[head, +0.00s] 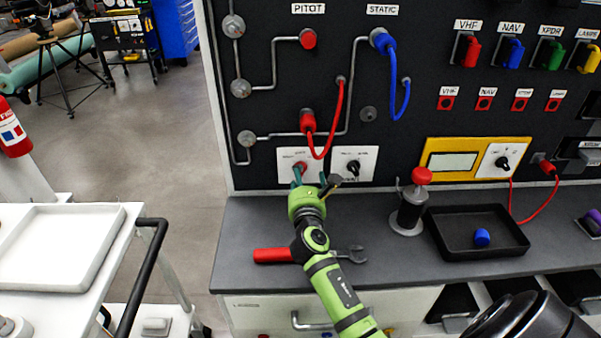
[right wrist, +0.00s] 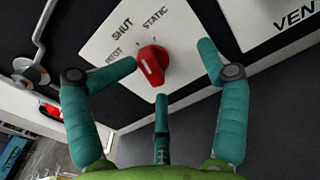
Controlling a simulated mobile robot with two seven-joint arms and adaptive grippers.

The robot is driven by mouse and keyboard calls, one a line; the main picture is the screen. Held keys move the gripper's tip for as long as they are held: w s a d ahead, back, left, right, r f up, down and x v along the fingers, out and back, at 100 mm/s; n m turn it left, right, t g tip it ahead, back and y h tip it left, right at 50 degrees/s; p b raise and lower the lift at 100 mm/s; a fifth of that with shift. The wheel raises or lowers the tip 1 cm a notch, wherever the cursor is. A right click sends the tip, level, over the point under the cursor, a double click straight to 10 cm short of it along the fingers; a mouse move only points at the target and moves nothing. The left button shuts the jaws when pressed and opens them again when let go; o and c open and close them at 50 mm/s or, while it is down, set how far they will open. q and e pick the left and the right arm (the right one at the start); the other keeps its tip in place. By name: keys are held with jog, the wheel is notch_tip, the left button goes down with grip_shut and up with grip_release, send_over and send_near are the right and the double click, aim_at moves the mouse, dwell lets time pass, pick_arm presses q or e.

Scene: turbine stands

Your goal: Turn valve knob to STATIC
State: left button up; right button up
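The red valve knob (right wrist: 152,66) sits on a white plate (right wrist: 105,48) with the labels PITOT, SHUT and STATIC around it. A pale mark shows on the knob's face, but I cannot tell surely which label it points to. In the head view the knob (head: 300,167) is on the lower part of the black panel, partly covered by my fingers. My right gripper (head: 313,180), green with teal fingers, reaches up to it. In the right wrist view its three fingers (right wrist: 165,72) are spread around the knob, apparently not gripping it. My left gripper is not in view.
A second white plate with a black knob (head: 353,167) is just right. A red hose (head: 337,120) hangs above. On the grey bench lie a red-handled wrench (head: 272,255), a red-topped device (head: 411,205) and a black tray (head: 455,250) holding a blue cap (head: 482,238).

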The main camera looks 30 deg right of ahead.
jog(key=shift+p+v, duration=0.45)
jog(key=shift+v, duration=1.55)
jog(key=shift+r, duration=0.1)
